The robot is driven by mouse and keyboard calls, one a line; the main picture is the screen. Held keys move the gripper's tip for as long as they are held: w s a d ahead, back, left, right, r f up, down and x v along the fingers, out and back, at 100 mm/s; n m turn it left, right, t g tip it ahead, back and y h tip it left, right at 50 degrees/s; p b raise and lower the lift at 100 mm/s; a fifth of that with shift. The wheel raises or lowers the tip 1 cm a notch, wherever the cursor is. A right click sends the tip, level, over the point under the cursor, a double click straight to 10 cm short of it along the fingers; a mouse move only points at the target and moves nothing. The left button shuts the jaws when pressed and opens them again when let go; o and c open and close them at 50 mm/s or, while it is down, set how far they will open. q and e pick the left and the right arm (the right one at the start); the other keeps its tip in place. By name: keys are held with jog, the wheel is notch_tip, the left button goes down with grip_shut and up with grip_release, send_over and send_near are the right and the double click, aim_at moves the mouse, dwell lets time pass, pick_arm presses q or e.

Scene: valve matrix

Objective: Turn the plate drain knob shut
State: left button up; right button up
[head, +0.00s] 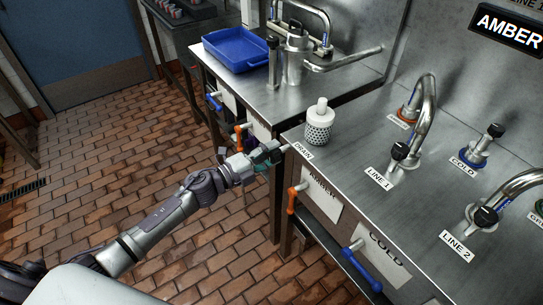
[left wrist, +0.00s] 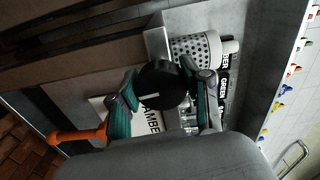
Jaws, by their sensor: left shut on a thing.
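The black round knob (left wrist: 163,86) shows in the left wrist view, with a pale line across its face. It sits between the two teal fingers of my left gripper (left wrist: 165,82), which are shut on it from both sides. In the head view my left gripper (head: 270,155) is at the left end of the metal counter (head: 355,130), beside the DRAIN label (head: 303,151). There the gripper mostly hides the knob. My right gripper is in neither view.
A perforated white-topped canister (head: 319,125) stands on the counter close to the gripper. Orange (head: 293,200) and blue (head: 362,272) lever handles stick out from the counter front. A second counter with a blue tray (head: 236,49) stands behind. The brick floor at left is clear.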

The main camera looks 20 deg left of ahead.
pick_arm(q)
jog(key=shift+f+m, duration=0.1)
jog(key=shift+m, duration=0.5)
jog(key=o, duration=1.2)
jog(key=shift+s+a, duration=0.15)
jog(key=shift+s, duration=0.05)
jog(key=v, duration=1.1)
jog(key=shift+s+a, duration=0.2)
jog(key=shift+s, duration=0.05)
